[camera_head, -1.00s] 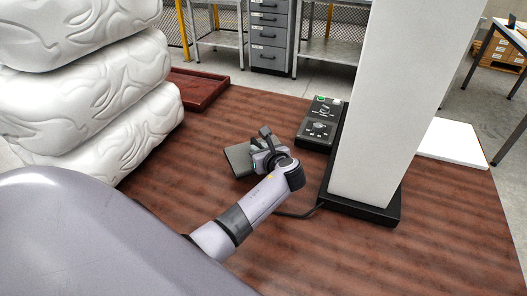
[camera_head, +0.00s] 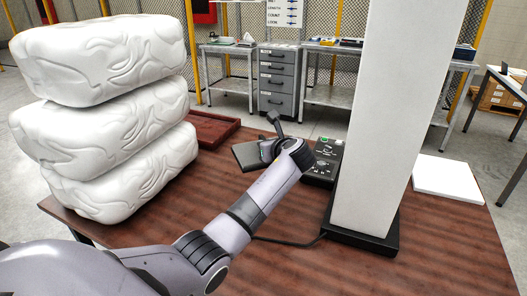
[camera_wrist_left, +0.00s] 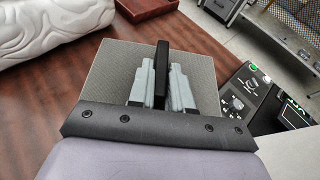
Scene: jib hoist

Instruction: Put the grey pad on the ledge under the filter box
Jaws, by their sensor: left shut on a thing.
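The grey pad (camera_head: 246,156) is a thin flat square; in the wrist view its grey face (camera_wrist_left: 105,68) spreads out around the fingers. My left gripper (camera_head: 268,150) is shut on the pad and holds it over the brown table, left of the control box. In the wrist view the left gripper's fingers (camera_wrist_left: 163,85) lie over the middle of the pad. The gripper and arm hide part of the pad in the head view. I cannot make out the filter box or its ledge in these frames. My right gripper is not in view.
A white column (camera_head: 388,120) stands on a black base beside the control box (camera_head: 324,160). White sacks (camera_head: 110,115) are stacked at the left, with a dark red tray (camera_head: 212,128) behind. A white slab (camera_head: 447,178) lies at the right. The table's front right (camera_head: 440,255) is clear.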

